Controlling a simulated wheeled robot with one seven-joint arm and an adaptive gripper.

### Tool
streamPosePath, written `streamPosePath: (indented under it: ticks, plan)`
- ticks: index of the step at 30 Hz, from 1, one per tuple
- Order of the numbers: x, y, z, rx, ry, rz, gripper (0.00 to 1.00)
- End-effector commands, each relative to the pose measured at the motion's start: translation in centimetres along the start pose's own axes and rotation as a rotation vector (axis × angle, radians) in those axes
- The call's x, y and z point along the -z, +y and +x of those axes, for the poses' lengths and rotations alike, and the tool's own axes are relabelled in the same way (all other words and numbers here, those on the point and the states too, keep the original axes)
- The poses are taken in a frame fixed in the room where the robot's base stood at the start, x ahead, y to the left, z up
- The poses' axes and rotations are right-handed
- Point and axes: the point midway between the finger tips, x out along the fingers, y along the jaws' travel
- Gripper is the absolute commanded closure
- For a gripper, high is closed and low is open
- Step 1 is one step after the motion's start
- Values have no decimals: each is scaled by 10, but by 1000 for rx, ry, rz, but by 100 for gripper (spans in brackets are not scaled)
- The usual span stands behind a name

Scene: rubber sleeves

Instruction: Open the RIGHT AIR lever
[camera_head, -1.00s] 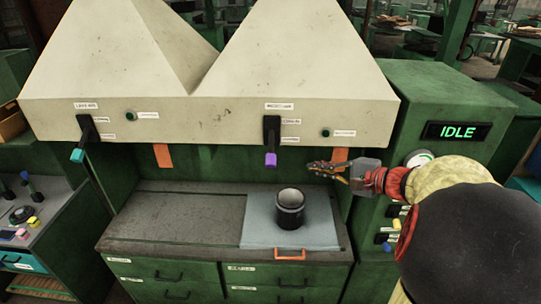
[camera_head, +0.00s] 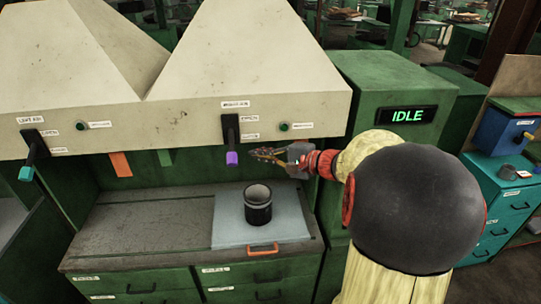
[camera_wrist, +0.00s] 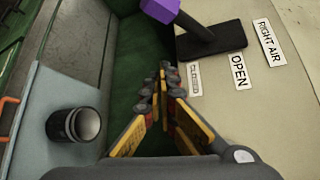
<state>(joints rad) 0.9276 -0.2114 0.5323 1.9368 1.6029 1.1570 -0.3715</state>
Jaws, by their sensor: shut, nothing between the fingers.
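The RIGHT AIR lever is a black handle with a purple tip (camera_head: 232,158), hanging down from the front of the right hood. In the wrist view the purple tip (camera_wrist: 160,9) is at the top, on a black base beside the labels OPEN (camera_wrist: 239,72) and RIGHT AIR (camera_wrist: 269,43).
A dark cup (camera_head: 258,207) stands on a grey-blue mat (camera_head: 228,225) on the bench below. A second lever with a teal tip (camera_head: 26,173) hangs at the left hood. A green cabinet with an IDLE display (camera_head: 407,115) stands right of the hoods.

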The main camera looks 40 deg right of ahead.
Motion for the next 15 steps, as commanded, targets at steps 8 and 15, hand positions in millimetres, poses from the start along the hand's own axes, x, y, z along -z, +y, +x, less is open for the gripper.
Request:
streamPosePath:
  ticks: [8,15]
  plan:
    - [-17,-2,27,1,1,-3,100]
    - [-36,-1,20,0,1,-1,100]
